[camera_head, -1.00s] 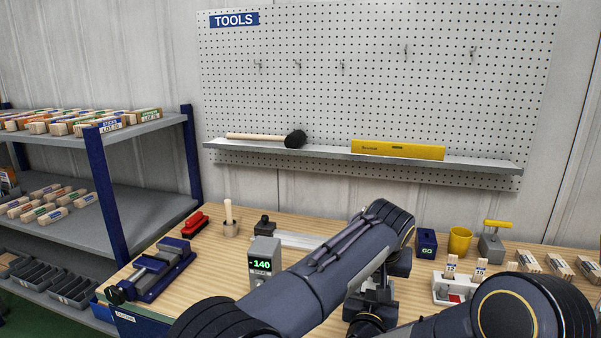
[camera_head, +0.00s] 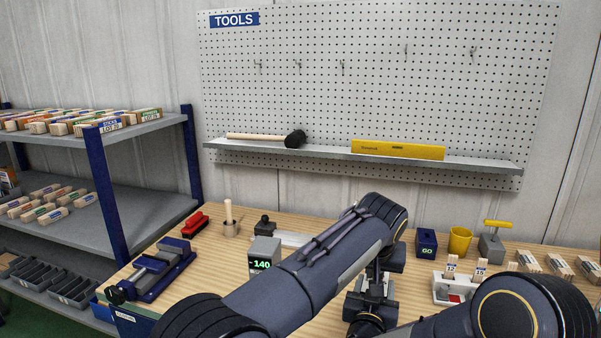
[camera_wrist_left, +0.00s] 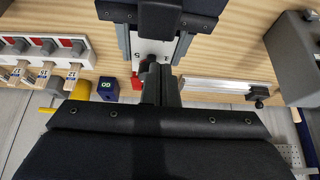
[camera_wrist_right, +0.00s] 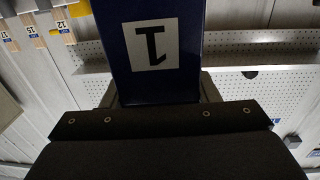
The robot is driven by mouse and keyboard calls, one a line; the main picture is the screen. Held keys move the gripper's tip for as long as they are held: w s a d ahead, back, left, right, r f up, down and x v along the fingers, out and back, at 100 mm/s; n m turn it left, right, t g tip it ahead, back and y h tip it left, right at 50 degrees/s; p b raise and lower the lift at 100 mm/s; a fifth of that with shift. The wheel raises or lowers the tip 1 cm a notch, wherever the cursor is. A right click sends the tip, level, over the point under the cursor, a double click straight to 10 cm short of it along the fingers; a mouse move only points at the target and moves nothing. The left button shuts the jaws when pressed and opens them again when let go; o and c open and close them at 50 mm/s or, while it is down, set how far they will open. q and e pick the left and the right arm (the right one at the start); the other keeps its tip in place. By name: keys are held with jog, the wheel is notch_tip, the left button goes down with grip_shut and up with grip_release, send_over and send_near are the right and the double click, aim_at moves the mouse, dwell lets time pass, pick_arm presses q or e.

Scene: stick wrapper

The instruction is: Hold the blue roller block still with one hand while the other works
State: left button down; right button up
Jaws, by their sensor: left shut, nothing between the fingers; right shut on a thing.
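A dark blue block with a white label marked 1 (camera_wrist_right: 152,45) fills the top of the right wrist view; I take it for the roller block. My right gripper (camera_wrist_right: 157,93) is shut on it. My left gripper (camera_wrist_left: 160,78) is shut and empty, fingertips over a pale grey plate with black marks (camera_wrist_left: 150,47). In the head view my left gripper (camera_head: 374,280) points down beyond my forearm. My arms hide the blue block there. Whether the left fingertips touch the plate, I cannot tell.
A grey box with a green 140 display (camera_head: 264,250) stands close to my left forearm. A blue GO box (camera_head: 427,243), a yellow cup (camera_head: 460,241) and a white stick rack (camera_head: 455,290) stand right. A blue vise (camera_head: 158,272) is at left.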

pick_arm(q)
jog(key=shift+r, duration=2.4)
pick_arm(e)
jog(key=o, duration=1.6)
jog(key=shift+o, duration=0.2)
pick_arm(q)
notch_tip(320, 180, up, 2)
jog(key=shift+r+p, duration=0.1)
jog(key=shift+p, duration=1.05)
pick_arm(e)
jog(key=r+v, duration=0.4)
jog(key=v, duration=1.3)
